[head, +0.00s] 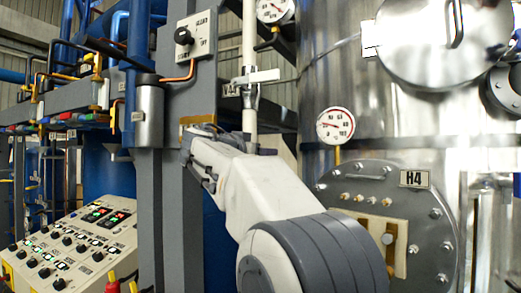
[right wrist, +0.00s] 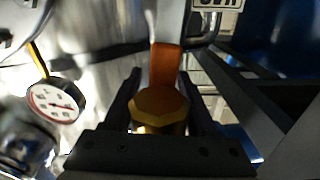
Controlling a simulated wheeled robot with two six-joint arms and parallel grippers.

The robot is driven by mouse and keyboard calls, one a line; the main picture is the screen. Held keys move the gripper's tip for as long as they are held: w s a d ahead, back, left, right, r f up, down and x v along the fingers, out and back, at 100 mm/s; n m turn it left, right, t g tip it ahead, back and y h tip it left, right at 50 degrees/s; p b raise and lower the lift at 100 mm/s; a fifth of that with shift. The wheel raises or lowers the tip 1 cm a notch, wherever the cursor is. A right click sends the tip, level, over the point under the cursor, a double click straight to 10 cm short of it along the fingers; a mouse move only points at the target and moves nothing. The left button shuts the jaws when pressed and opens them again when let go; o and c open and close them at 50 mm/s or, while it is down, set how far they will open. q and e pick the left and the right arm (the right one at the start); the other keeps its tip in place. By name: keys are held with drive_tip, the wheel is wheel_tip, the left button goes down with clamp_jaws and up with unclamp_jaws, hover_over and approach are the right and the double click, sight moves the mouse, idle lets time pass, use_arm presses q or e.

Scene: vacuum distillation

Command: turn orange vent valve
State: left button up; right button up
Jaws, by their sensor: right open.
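In the right wrist view the orange vent valve shows as an orange handle (right wrist: 165,65) with a gold-coloured faceted cap (right wrist: 159,106) nearer the camera. My right gripper (right wrist: 160,76) is open, with one dark finger on each side of the cap and the lower end of the handle. I cannot tell whether either finger touches the valve. In the head view my right gripper (head: 197,140) is at the grey column, and my pale forearm hides part of it. A small orange-yellow piece (head: 198,119) shows just above it. My left gripper is in neither view.
A white pipe (head: 250,115) with a white handle (head: 256,78) runs close above my right wrist. A steel tank (head: 350,80) with a gauge (head: 335,125) and bolted flange (head: 430,240) fills the right. A control panel (head: 75,245) stands lower left.

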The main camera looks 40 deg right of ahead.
clamp_jaws()
idle(1.4)
